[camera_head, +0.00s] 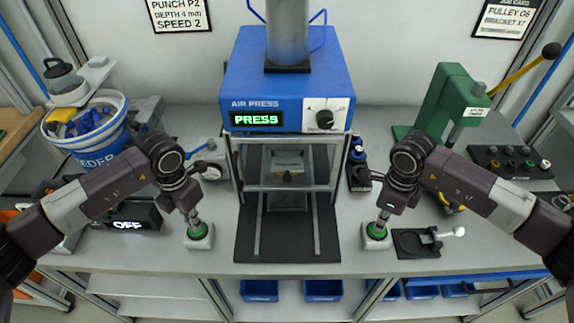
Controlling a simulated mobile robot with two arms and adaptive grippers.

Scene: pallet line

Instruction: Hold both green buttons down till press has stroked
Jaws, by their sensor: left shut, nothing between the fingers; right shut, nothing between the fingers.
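The blue air press (288,88) stands at the middle of the bench, with "PRESS" lit on its display (257,119). Its guard frame (287,187) is below the head. The left green button (197,232) sits on a small pale box, and the right green button (376,231) sits on a like box. My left gripper (195,222) is shut, its tip down at the left button. My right gripper (380,221) is shut, its tip down at the right button. Both tips seem to touch the buttons, but how far these are pressed I cannot tell.
A blue feeder bowl (88,135) and a box reading "OFF" (128,225) are at the left. A green arbor press (450,103) stands at the right, with a black fixture (415,243) in front. A dark mat (286,236) lies between the buttons.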

